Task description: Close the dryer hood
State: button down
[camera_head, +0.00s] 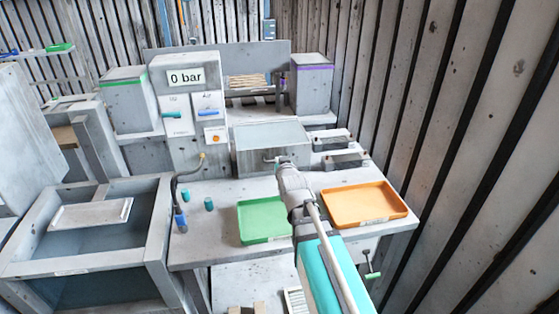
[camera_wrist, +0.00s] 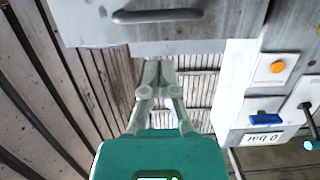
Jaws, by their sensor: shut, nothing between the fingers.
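A grey box-shaped hood (camera_head: 250,165), which I take for the dryer hood, stands at the back middle of the bench with a bar handle (camera_head: 268,160) on its front. In the wrist view the hood (camera_wrist: 225,25) fills the top, with its dark handle (camera_wrist: 157,15) near the upper edge. I cannot tell whether the hood is fully down. My gripper (camera_wrist: 158,65) is shut and empty; its tips appear just below the handle in the wrist view, and I see no clear contact. In the head view my gripper (camera_head: 283,163) is in front of the hood, partly hidden by my arm.
A green tray (camera_head: 262,222) and an orange tray (camera_head: 365,203) flank my arm on the bench. A control cabinet (camera_head: 188,95) reading "0 bar" stands left of the hood. A hose (camera_head: 175,195) and small teal parts (camera_head: 208,204) lie left. Grey blocks (camera_head: 345,158) sit right.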

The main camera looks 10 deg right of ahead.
jog(key=shift+s+f+b, duration=0.2)
jog(key=shift+f+b, duration=0.35)
jog(key=shift+f, duration=0.15)
jog(key=shift+s+f+b, duration=0.2)
jog(key=shift+f+b, duration=0.4)
jog(key=shift+f, duration=0.05)
jog(key=shift+s+f+b, duration=0.2)
jog(key=shift+f+b, duration=0.35)
jog(key=shift+f, duration=0.15)
jog(key=shift+r, duration=0.2)
